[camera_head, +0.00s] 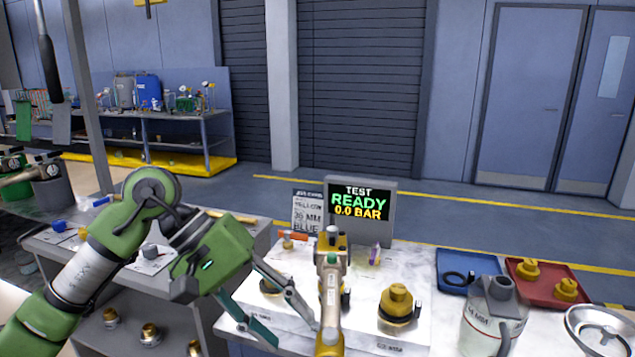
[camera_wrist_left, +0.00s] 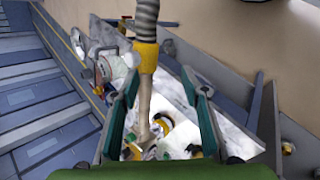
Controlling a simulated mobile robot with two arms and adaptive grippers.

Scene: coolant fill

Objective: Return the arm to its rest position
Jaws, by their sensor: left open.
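My left arm (camera_head: 85,265) is green and reaches in from the left over the bench. Its left gripper (camera_head: 296,335) points down toward the pale bench top, its two fingers spread apart with nothing seen held. In the left wrist view the open teal fingers (camera_wrist_left: 160,78) frame a grey hose with a yellow collar (camera_wrist_left: 147,55) and a pale tube. Whether the hose touches a finger cannot be told. In the head view a yellow-and-pale upright tool (camera_head: 330,290) stands just right of the fingers. My right gripper is not in view.
A test display (camera_head: 360,203) reads READY 0.0 BAR. Brass caps (camera_head: 397,303), a jug (camera_head: 492,318), a blue tray (camera_head: 452,286) and a red tray (camera_head: 545,295) crowd the bench to the right. A grey side bench (camera_head: 75,255) lies under my arm. The floor behind is clear.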

